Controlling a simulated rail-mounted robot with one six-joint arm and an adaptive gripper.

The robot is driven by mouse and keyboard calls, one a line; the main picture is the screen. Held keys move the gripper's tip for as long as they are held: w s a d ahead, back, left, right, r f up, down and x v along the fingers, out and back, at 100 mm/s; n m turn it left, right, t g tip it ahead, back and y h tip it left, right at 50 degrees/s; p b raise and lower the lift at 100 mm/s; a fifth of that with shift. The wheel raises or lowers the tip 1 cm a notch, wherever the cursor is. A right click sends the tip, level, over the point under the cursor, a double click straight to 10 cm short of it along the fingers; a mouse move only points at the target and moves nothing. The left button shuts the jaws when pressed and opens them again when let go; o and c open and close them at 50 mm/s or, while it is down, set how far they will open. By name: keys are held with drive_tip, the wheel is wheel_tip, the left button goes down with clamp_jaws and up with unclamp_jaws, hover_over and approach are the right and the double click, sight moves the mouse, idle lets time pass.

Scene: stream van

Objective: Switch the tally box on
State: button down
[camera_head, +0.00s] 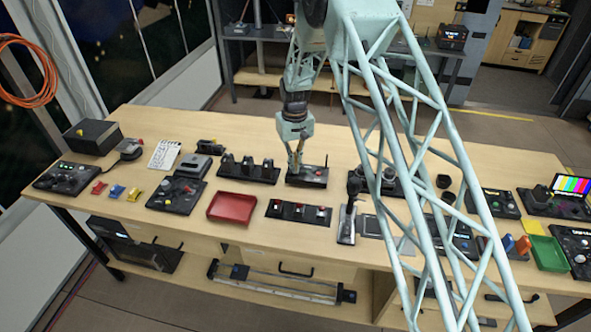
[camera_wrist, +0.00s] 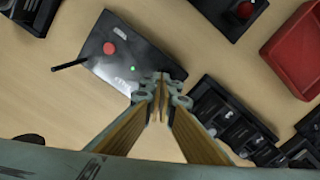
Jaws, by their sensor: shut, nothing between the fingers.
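The box under my gripper, which I take for the tally box (camera_head: 313,181), is a low dark box on the table's far middle. In the wrist view the box (camera_wrist: 122,40) shows a red round dome, a small lit green light, a pale label too blurred to read and a black rod at one side. My gripper (camera_wrist: 160,84) is shut and empty, its fingertips over the box's edge near the green light. Contact cannot be told, and the fingers hide that part of the box. In the head view my gripper (camera_head: 296,170) points down at the box's left part.
Three upright black units (camera_head: 248,169) stand close left of the box. A red tray (camera_head: 232,208) and a panel with several switches (camera_head: 299,212) lie nearer. Dark round items (camera_head: 377,180) stand to the right, partly behind my arm. Bare wood shows in front of the box.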

drive_tip(key=shift+r, duration=0.1)
drive_tip(key=shift+r+p, duration=0.7)
drive_tip(key=shift+r, duration=2.6)
drive_tip(key=shift+r, duration=0.1)
